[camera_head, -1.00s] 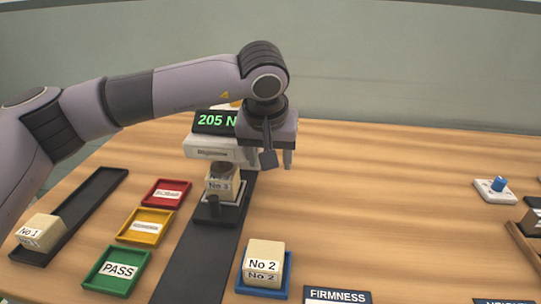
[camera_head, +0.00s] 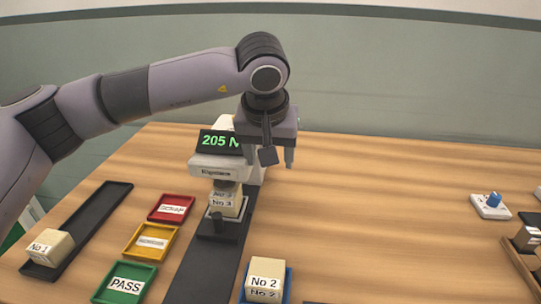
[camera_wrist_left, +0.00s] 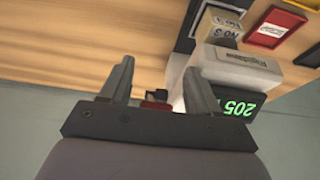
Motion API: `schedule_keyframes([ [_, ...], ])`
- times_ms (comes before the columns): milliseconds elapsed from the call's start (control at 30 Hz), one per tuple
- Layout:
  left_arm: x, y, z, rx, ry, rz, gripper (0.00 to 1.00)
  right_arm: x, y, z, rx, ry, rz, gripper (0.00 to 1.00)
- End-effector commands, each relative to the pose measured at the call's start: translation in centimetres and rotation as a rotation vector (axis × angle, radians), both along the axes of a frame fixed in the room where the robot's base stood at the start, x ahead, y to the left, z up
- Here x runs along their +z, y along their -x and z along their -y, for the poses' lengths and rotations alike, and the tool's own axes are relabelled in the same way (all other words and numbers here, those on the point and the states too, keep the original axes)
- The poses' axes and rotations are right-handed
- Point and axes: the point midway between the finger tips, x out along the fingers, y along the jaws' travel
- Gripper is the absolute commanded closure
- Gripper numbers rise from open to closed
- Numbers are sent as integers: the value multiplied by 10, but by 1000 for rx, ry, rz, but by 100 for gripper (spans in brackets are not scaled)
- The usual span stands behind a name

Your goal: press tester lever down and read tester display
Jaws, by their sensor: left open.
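The tester (camera_head: 218,168) stands on the black strip, and its display (camera_head: 219,141) reads "205 N" in green, partly covered by my gripper. The No 3 block (camera_head: 224,203) sits under the tester head, on its plate. My left gripper (camera_head: 279,160) is beside the tester head on its right, fingers down and open. In the left wrist view, the open fingers (camera_wrist_left: 157,85) are beside the tester housing (camera_wrist_left: 238,68), with a small red part (camera_wrist_left: 155,105) seen between them, perhaps the lever. I cannot tell whether they touch it. My right gripper is out of view.
The No 2 block (camera_head: 265,277) sits on a blue tray, and the No 1 block (camera_head: 49,247) on a black tray (camera_head: 104,205). Red (camera_head: 171,208), yellow (camera_head: 149,241) and green PASS (camera_head: 125,283) trays lie left of the strip. A blue-knobbed device (camera_head: 491,205) is at right.

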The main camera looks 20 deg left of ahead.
Motion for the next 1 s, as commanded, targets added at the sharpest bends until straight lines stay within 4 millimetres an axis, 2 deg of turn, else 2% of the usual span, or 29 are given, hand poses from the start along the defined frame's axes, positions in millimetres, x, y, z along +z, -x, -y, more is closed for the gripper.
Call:
schedule_keyframes([
  [33,6,1,0,0,1,0,38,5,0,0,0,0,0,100],
  [400,28,4,2,-2,3,-1,38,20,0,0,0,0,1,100],
  [1000,27,5,2,-2,2,-1,38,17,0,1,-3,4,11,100],
])
